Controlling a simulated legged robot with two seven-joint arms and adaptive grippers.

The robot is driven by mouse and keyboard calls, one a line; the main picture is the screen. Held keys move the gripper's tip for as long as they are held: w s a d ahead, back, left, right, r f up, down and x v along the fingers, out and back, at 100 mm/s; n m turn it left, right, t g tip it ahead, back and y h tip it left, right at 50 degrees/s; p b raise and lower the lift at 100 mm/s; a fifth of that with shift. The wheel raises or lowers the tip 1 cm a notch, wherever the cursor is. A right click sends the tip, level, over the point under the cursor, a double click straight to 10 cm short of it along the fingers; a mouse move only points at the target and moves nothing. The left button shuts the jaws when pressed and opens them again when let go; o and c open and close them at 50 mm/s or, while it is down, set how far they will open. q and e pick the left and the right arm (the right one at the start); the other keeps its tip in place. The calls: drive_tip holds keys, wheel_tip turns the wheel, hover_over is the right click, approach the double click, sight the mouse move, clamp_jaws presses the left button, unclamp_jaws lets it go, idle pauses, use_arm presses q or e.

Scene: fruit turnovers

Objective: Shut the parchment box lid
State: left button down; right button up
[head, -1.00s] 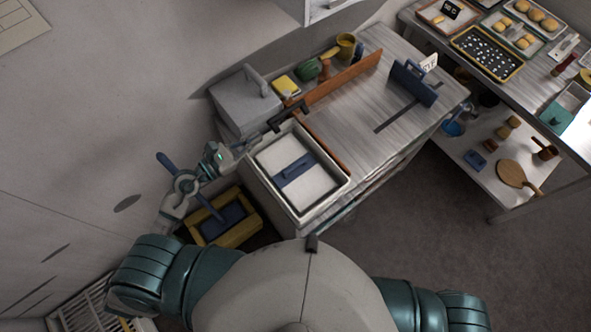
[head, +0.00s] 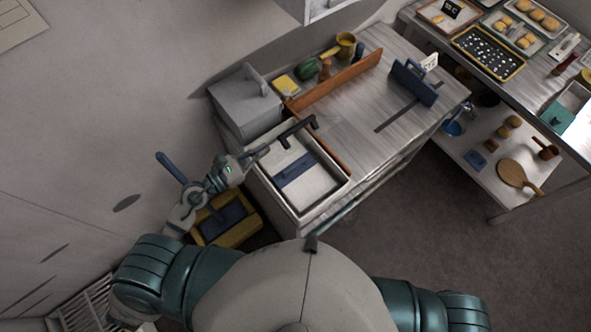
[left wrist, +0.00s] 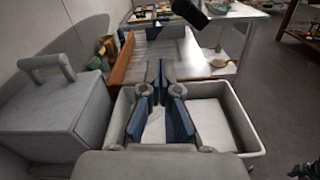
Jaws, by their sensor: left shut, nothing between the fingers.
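An open, pale rectangular bin (head: 325,203) holds white sheets (head: 311,187) with a blue strip (head: 296,170) across them; it also shows in the left wrist view (left wrist: 244,128). To its left stands a grey box (head: 243,117) with a raised handle on top, large in the left wrist view (left wrist: 62,112). I cannot tell which grey panel is the parchment box lid. My right gripper is out of view.
The orange-brown board (head: 340,80) edges the counter (head: 365,100). A green item (head: 308,69), yellow cup (head: 346,43) and yellow block (head: 285,84) stand behind it. A blue stand (head: 413,82) is at right.

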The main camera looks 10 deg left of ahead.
use_arm(q)
drive_tip(key=shift+s+d+f, duration=0.55)
drive_tip(key=shift+f, duration=0.15)
drive_tip(key=shift+s+d, duration=0.2)
drive_tip(key=shift+s+d+f+b, duration=0.4)
drive_tip(key=shift+d+f+b, duration=0.1)
drive_tip(key=shift+f, duration=0.1)
drive_tip(key=shift+s+d+f+b, duration=0.35)
drive_tip(key=shift+f+b, duration=0.1)
drive_tip(key=shift+f, duration=0.25)
